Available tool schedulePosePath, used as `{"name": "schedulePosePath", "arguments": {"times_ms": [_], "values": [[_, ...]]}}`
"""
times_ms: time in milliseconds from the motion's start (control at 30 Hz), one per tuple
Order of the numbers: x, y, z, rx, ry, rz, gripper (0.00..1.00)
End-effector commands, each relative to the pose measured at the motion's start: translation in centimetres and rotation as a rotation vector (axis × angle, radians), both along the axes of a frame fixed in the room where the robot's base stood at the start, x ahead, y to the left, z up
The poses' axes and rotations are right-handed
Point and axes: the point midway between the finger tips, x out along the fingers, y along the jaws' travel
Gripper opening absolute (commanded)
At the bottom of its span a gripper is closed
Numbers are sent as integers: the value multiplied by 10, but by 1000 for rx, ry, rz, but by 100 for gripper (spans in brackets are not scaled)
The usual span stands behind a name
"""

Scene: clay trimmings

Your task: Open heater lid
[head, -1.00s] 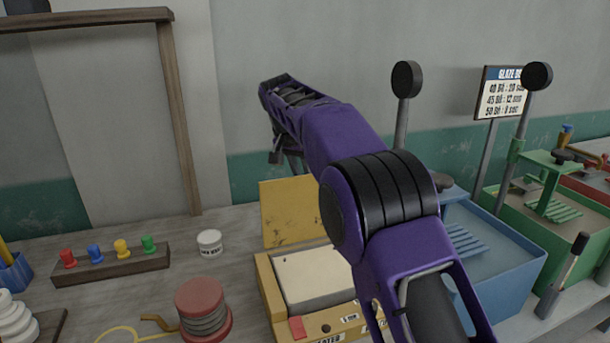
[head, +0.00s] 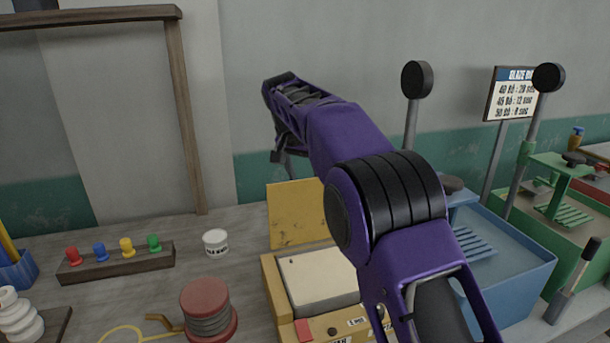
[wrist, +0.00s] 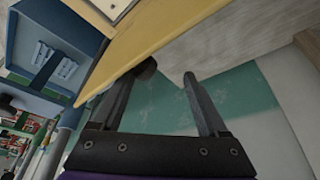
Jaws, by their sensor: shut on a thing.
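The heater is a yellow box (head: 271,284) with a pale top plate (head: 318,277), standing on the bench. Its yellow lid (head: 297,216) stands raised along the back of the box. In the wrist view the lid (wrist: 165,38) crosses the top as a slanted yellow panel. My gripper (wrist: 172,74) has its fingertips at the lid's edge, with a dark round knob beside the left finger. It is shut on the lid, though the exact contact is hard to see. In the head view my purple arm covers the right part of the box and lid.
A blue tank (head: 513,265) and a green tank (head: 565,235) stand to the right. A red spool (head: 208,312), a white jar (head: 215,242) and a rack of coloured pegs (head: 116,262) lie left of the box. The wall is close behind.

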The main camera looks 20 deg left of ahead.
Motion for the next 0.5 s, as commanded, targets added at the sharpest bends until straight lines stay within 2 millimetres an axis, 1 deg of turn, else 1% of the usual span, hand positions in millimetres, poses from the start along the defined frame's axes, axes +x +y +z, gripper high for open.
{"name": "schedulePosePath", "arguments": {"times_ms": [33,200,400,500], "values": [[-7,7,12,12,-4,9,66],[-22,7,53,16,-13,10,66],[-36,7,89,15,-18,8,66],[-40,7,101,13,-20,7,66]]}}
